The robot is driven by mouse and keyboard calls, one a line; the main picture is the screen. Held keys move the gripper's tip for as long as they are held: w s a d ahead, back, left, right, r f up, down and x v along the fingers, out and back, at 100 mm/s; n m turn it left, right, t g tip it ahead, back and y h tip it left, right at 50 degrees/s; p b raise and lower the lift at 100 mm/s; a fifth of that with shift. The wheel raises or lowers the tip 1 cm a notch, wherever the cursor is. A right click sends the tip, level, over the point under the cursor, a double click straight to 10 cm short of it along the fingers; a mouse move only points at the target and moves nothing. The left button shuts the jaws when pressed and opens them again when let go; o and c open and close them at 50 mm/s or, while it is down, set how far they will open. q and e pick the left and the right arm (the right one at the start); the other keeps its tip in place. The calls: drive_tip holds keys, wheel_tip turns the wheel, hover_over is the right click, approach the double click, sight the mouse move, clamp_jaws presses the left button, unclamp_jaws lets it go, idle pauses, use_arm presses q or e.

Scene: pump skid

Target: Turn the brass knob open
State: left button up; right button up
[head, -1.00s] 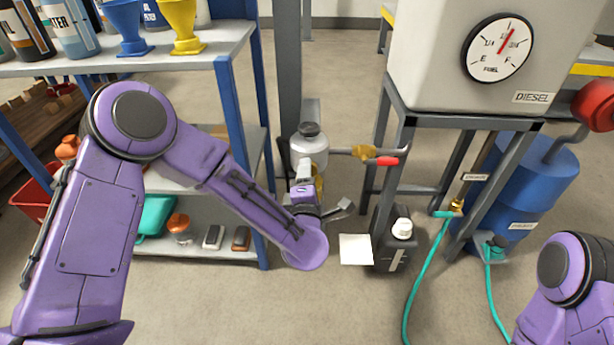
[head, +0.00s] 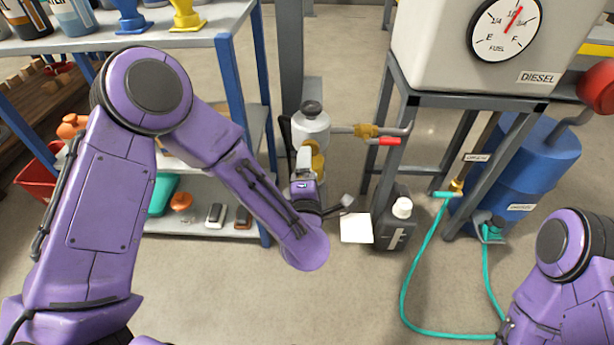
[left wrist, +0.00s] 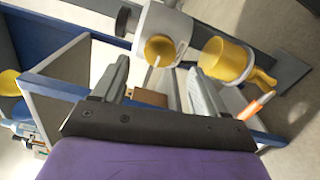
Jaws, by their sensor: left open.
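The brass knob (head: 318,161) is on the lower front of a white canister (head: 312,128) in the head view, partly hidden by my left gripper. In the left wrist view the round brass knob (left wrist: 160,49) is on the canister's face, ahead of the fingers. My left gripper (head: 304,158) points at the canister. In the left wrist view its two fingers (left wrist: 158,70) are apart and empty, one to each side of the knob's line. The knob appears beyond the fingertips; I cannot tell the exact gap.
A brass valve (head: 367,131) with a red-tipped lever (head: 385,142) is on the pipe right of the canister. A blue-post shelf (head: 235,90) stands left. The diesel tank's stand (head: 470,99), a black jug (head: 398,235) and a green hose (head: 405,290) are right.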

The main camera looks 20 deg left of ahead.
use_arm(q)
drive_tip(key=v, duration=0.6)
drive_tip(key=shift+p, duration=0.3)
drive_tip(key=shift+s, duration=0.1)
